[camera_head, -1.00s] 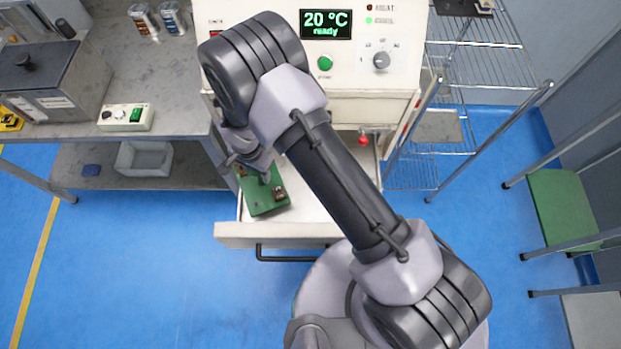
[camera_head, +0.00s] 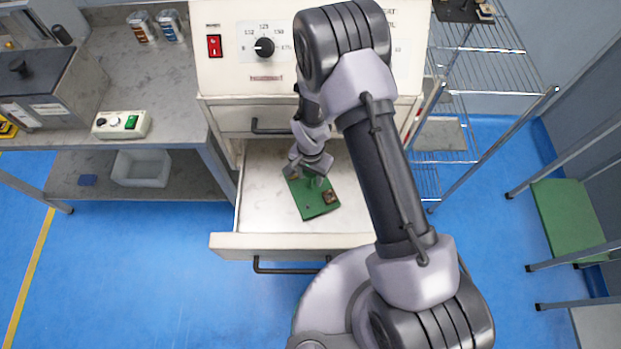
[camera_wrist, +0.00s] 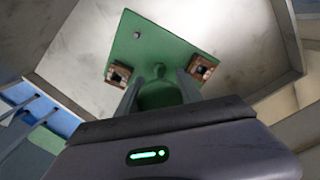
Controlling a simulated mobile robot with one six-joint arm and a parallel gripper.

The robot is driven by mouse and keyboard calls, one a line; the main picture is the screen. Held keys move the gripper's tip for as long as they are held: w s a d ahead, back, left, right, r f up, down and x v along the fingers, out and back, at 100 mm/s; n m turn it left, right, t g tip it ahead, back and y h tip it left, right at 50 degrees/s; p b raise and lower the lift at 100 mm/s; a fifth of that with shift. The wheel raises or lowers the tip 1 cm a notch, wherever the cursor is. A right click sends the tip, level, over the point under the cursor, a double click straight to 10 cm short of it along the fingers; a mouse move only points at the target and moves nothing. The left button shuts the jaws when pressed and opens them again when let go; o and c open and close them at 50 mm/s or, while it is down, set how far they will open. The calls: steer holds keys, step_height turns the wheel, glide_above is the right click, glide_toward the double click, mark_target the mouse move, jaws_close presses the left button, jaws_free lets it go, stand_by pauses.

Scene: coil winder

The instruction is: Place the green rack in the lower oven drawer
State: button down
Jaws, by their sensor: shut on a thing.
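The green rack (camera_head: 314,201) is a flat green plate with a post and small brown-framed blocks on it. It is over the open lower oven drawer (camera_head: 262,214), turned at an angle to the drawer walls. My gripper (camera_head: 317,177) is at the rack's far part, partly hidden by my wrist. In the wrist view, the gripper's fingers (camera_wrist: 160,92) are shut on the green post of the rack (camera_wrist: 150,50), with pale drawer floor around the plate. I cannot tell whether the rack touches the drawer floor.
The upper drawer (camera_head: 240,120) is closed above the open one. A grey workbench (camera_head: 170,90) stands at left with a control box (camera_head: 122,124) and a white bin (camera_head: 142,167) below. A wire shelf (camera_head: 470,100) stands at right. Bare drawer floor lies left of the rack.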

steer(key=shift+f, duration=0.75)
steer(key=shift+r, duration=0.2)
steer(key=shift+f, duration=0.15)
steer(key=c, duration=0.8)
jaws_free()
steer(key=shift+o, duration=0.2)
